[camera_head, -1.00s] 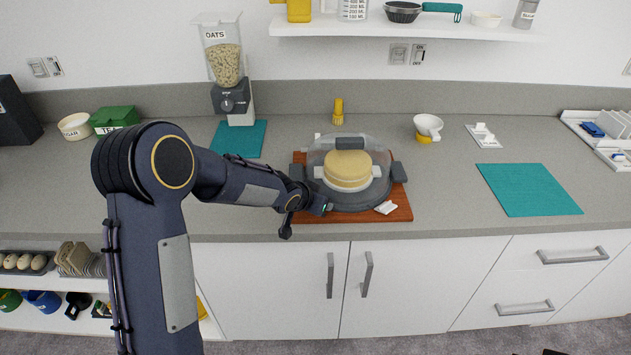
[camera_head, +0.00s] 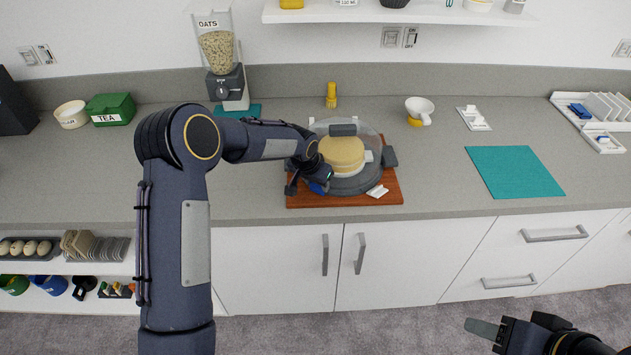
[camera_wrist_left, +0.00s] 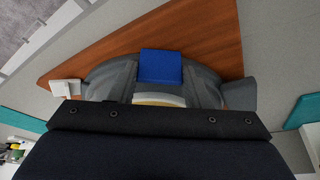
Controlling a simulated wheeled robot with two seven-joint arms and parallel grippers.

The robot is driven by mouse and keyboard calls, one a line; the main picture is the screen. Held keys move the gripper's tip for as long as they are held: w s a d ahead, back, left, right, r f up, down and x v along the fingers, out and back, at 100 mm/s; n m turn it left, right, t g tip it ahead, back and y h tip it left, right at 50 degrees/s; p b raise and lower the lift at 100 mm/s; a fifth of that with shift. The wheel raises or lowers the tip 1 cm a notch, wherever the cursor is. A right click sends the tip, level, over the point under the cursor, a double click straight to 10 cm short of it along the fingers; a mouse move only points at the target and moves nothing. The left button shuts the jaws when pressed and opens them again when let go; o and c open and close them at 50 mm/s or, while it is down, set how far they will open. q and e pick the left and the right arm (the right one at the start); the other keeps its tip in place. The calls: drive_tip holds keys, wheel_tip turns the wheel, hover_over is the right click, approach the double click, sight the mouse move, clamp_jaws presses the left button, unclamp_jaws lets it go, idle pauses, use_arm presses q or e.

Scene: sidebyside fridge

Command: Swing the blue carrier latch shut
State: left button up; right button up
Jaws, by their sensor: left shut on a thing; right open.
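The cake carrier has a clear dome (camera_head: 368,132) over a pale yellow cake (camera_head: 342,153) and a dark grey base (camera_head: 352,187). It stands on a brown wooden board (camera_head: 300,200). The blue latch (camera_head: 318,187) shows at the carrier's front left, and also in the left wrist view (camera_wrist_left: 160,66), against the carrier's rim. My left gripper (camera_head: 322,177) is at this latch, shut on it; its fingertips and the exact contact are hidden. My right gripper (camera_head: 484,330) is low at the bottom right, open and empty, away from the counter top.
A small white piece (camera_head: 378,191) lies at the board's front right. A yellow brush (camera_head: 331,95) and a cup (camera_head: 419,108) stand behind. The oats dispenser (camera_head: 221,65) is at back left. A teal mat (camera_head: 514,172) lies right; the counter between is clear.

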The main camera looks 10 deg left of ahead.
use_arm(q)
drive_tip(key=o, duration=1)
drive_tip(key=b+v, duration=0.2)
drive_tip(key=v, duration=0.5)
drive_tip(key=shift+s+r, duration=0.15)
drive_tip(key=shift+r, duration=0.2)
drive_tip(key=shift+a+r, duration=0.1)
